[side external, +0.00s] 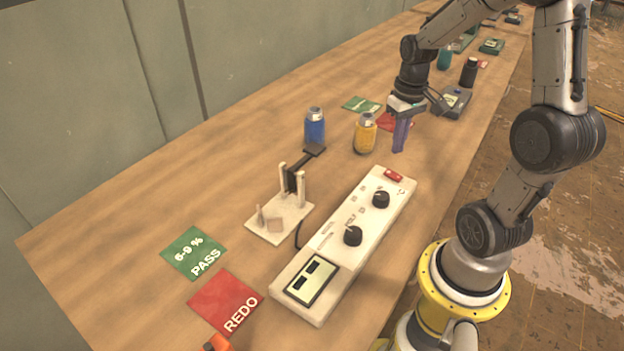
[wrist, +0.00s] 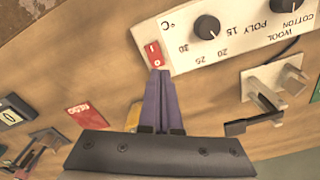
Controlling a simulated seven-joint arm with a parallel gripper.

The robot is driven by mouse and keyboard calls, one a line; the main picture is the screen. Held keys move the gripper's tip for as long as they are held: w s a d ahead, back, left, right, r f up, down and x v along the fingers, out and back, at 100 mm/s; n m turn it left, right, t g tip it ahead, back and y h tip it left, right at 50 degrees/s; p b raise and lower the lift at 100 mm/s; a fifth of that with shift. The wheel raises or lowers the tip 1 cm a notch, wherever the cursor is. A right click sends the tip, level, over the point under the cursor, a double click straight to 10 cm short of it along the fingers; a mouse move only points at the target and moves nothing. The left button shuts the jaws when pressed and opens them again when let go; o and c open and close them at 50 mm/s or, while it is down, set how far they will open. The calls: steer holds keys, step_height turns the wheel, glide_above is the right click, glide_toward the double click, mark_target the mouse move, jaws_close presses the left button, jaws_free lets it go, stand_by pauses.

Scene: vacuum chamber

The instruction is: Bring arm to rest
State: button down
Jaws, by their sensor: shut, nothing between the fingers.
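My gripper (side external: 401,135) points down above the wooden table, to the right of the yellow bottle (side external: 365,133) in the side view. Its purple fingers are together with nothing between them. In the wrist view the closed fingertips (wrist: 159,75) appear just below the red switch (wrist: 154,54) of the white control box (wrist: 230,35). The same box (side external: 342,241) lies on the table in the side view, in front of the gripper. I cannot tell whether the fingertips touch anything.
A blue bottle (side external: 315,127) stands left of the yellow one. A small white stand (side external: 282,221) with a dark lever is beside the box. A green PASS card (side external: 195,253) and a red REDO card (side external: 226,301) lie at the front. A black bottle (side external: 469,71) stands farther back.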

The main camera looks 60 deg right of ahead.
steer(key=w+a+r+n+t, duration=0.2)
steer(key=a+r+n, duration=0.1)
steer(key=a+r, duration=0.3)
steer(key=s+a+r+n+t, duration=0.2)
steer(key=s+a+r, duration=0.3)
steer(key=s+a, duration=0.4)
steer(key=a+t, duration=0.1)
steer(key=a, duration=0.2)
steer(key=shift+s+a+r, duration=0.2)
steer(key=shift+s+r, duration=0.05)
steer(key=shift+r, duration=0.15)
steer(key=c, duration=1.5)
jaws_free()
steer(key=shift+c, duration=0.2)
